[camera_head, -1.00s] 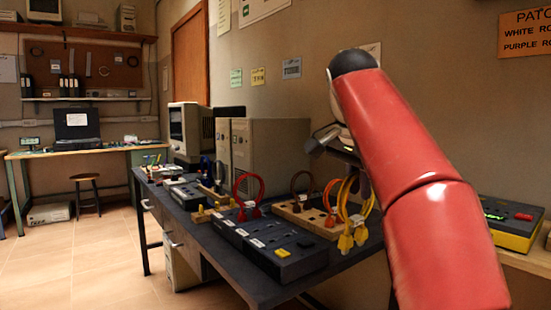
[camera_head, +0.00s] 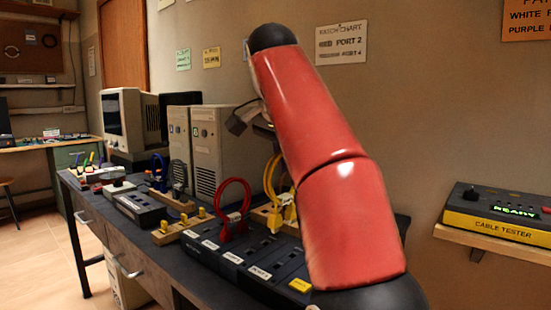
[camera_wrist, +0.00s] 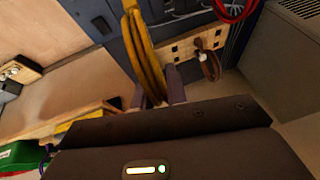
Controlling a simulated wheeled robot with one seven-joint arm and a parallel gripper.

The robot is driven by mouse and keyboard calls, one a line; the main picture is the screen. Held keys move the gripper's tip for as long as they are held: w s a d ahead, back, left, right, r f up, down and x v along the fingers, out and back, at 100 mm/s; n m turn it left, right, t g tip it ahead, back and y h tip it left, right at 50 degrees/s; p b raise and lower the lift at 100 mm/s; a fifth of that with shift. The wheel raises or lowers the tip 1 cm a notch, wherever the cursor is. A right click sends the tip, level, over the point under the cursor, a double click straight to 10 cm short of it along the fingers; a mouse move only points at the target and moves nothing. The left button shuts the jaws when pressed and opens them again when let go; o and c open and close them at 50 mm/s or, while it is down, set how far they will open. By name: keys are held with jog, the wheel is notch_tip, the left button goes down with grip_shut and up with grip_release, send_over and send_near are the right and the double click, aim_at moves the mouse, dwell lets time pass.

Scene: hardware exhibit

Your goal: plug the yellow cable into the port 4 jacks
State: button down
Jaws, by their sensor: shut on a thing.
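The yellow cable (camera_head: 272,180) is a loop with yellow plugs, partly hidden by my red arm in the head view. My gripper (camera_wrist: 157,94) is shut on the yellow cable, whose loop (camera_wrist: 147,60) shows between its fingers in the wrist view. The fingers are hidden in the head view. My arm covers part of the panel's right end. The yellow plugs hang above or behind the panel; I cannot tell how close.
A red cable (camera_head: 222,190) stands in the panel. A wooden rack (camera_wrist: 190,44) with a brown cable (camera_wrist: 210,66) is behind it. Beige computer cases (camera_head: 212,140) stand at the back. A cable tester (camera_head: 500,215) sits on a shelf at right. A wall chart (camera_head: 341,43) hangs above.

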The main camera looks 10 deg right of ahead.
aim_at(288, 192)
jog(key=shift+s+f, duration=0.2)
jog(key=shift+f, duration=1.7)
jog(key=shift+f+b, duration=0.65)
jog(key=shift+f, duration=0.3)
jog(key=shift+r+p, duration=0.1)
jog(key=shift+p, duration=0.6)
jog(key=shift+f+b, duration=0.35)
jog(key=shift+f, duration=0.75)
dwell(1.6)
jog(key=c, duration=0.7)
grip_release()
dwell(0.4)
